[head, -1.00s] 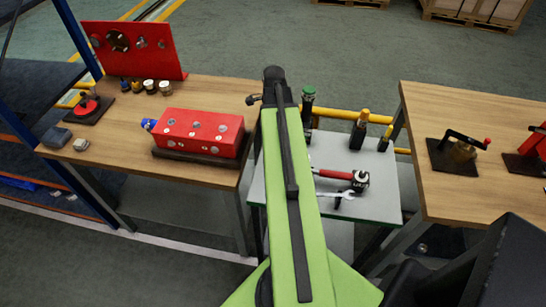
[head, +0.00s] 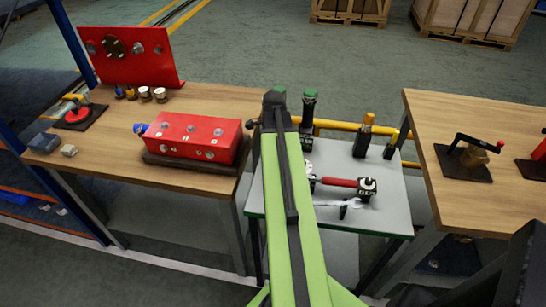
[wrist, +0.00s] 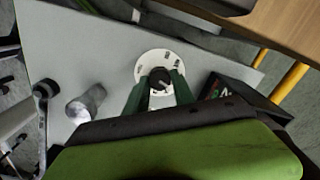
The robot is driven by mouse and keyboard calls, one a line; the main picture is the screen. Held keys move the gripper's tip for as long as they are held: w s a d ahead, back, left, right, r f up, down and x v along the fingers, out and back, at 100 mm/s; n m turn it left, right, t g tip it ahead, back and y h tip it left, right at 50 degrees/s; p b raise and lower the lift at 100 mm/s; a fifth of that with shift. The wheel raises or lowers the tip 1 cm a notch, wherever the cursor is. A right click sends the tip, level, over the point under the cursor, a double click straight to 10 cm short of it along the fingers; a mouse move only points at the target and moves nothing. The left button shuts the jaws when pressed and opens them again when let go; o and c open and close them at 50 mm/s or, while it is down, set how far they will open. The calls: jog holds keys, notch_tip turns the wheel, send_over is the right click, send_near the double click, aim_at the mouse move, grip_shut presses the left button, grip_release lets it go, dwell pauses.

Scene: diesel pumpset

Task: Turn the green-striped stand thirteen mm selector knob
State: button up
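In the wrist view a black selector knob (wrist: 160,78) sits on a round white dial (wrist: 147,64) with dark marks. My gripper (wrist: 160,80) has two dark green fingers, one on each side of the knob, spread apart with the knob between them. I cannot tell whether they touch it. In the head view a black upright stand with green bands (head: 308,104) stands at the back left of the grey table (head: 385,205), beside my green arm. My arm hides the gripper and the knob there.
A red-handled tool (head: 340,182) and a wrench (head: 340,204) lie on the grey table. Wooden benches (head: 95,165) flank the table.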

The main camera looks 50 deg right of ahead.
grip_shut()
jog(key=shift+s+a, duration=0.1)
jog(key=shift+a, duration=0.1)
jog(key=shift+d, duration=0.1)
